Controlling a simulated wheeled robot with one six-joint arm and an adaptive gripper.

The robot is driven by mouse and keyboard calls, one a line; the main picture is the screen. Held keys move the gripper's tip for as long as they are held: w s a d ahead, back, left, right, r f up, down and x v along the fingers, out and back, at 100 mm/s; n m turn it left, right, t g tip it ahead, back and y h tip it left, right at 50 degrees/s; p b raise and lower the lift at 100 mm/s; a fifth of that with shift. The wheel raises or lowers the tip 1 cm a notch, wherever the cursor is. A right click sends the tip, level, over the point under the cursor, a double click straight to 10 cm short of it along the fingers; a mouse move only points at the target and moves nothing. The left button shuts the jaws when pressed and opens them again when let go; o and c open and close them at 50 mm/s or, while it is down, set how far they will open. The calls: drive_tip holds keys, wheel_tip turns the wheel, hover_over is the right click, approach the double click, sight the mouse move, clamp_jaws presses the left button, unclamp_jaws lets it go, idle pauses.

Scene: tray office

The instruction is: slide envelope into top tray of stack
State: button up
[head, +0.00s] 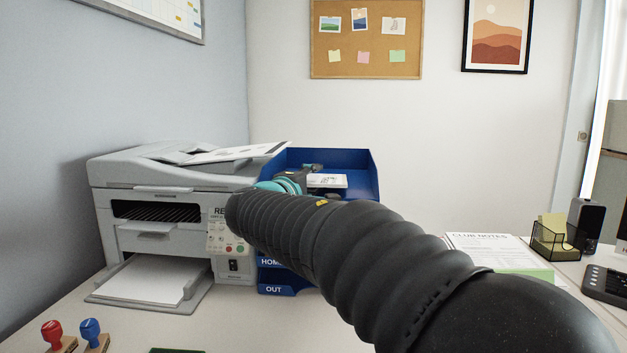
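A blue tray stack (375,176) stands against the back wall, beside the printer. Its lower trays carry labels, one reading "OUT"; most of its front is hidden behind my arm. A small white flat piece with dark print (327,181), which looks like the envelope, shows at the top tray, inside its side walls. My gripper (312,169) is at the top tray, right behind or touching the white piece. Its fingers are small and partly hidden by my wrist, so I cannot tell whether they grip it.
A grey printer (165,190) with raised papers stands close on the left of the stack. Printed sheets (490,250), a yellow note holder (553,238) and a black speaker (586,223) are at the right. Red (53,333) and blue (91,333) stamps stand at the front left.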

drive_tip(key=v, duration=1.1)
drive_tip(key=shift+s, duration=0.3)
drive_tip(key=shift+a, duration=0.15)
